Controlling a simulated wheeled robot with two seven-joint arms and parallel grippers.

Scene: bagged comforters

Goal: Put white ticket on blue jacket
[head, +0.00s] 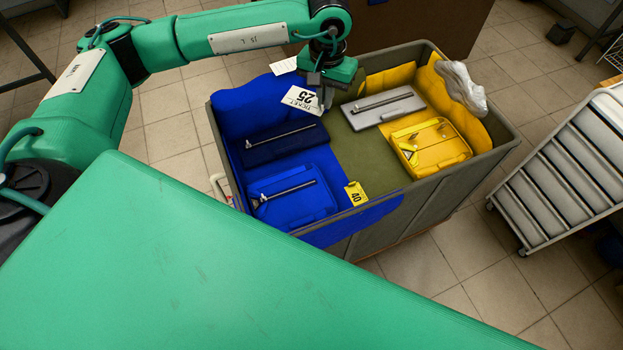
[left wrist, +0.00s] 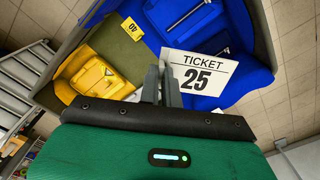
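A white ticket marked 25 (head: 300,99) is at my left gripper (head: 322,98), over the blue cloth end of the bin. In the left wrist view, the two fingers (left wrist: 163,84) are close together on one edge of the white ticket (left wrist: 203,75). The ticket hangs above the blue cloth (head: 245,103). A bright blue folded piece (head: 290,200) and a dark navy one (head: 272,150), each with a metal rod across it, lie at the bin's left. I cannot tell which blue piece is the jacket. My right gripper is not in view.
The olive bin (head: 390,236) has raised walls. It also holds a yellow ticket marked 40 (head: 355,194), a grey piece (head: 367,118) and a yellow piece (head: 440,150).

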